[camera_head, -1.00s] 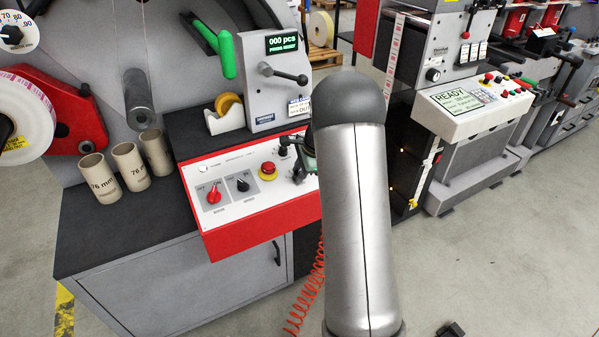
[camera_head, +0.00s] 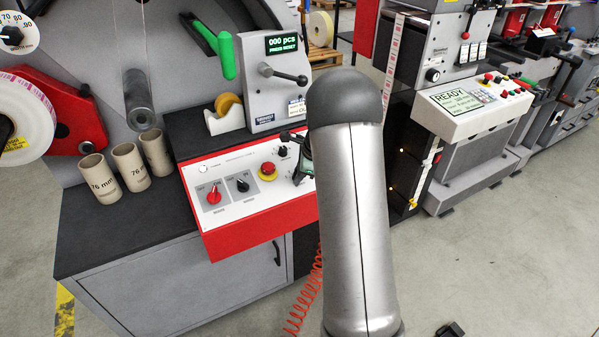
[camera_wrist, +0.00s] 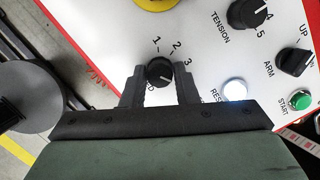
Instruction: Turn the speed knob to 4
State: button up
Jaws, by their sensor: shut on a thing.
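The black speed knob (camera_wrist: 160,71) sits on the white panel in the wrist view, with the printed numbers 1, 2 and 3 around its upper side. The rest of its scale and most of its label are hidden by my gripper. A pale mark on the knob appears to point to the lower right, but the exact setting is hard to read. My gripper (camera_wrist: 160,85) is shut on the knob, one dark finger on each side. In the head view my gripper (camera_head: 301,160) is over the right part of the panel, partly behind my arm, and the speed knob is hidden.
The red-edged control panel (camera_head: 235,217) also carries a red-and-yellow emergency stop (camera_head: 267,172). Close by in the wrist view are the tension knob (camera_wrist: 247,13), the arm switch (camera_wrist: 295,61), a lit white reset button (camera_wrist: 235,90) and the green start button (camera_wrist: 300,100).

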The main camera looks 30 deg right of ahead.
jog(key=shift+r, duration=0.1)
jog(key=o, duration=1)
jog(key=b+v, duration=0.1)
jog(key=v, duration=1.6)
jog(key=shift+s+r, duration=0.1)
jog(key=shift+r, duration=0.05)
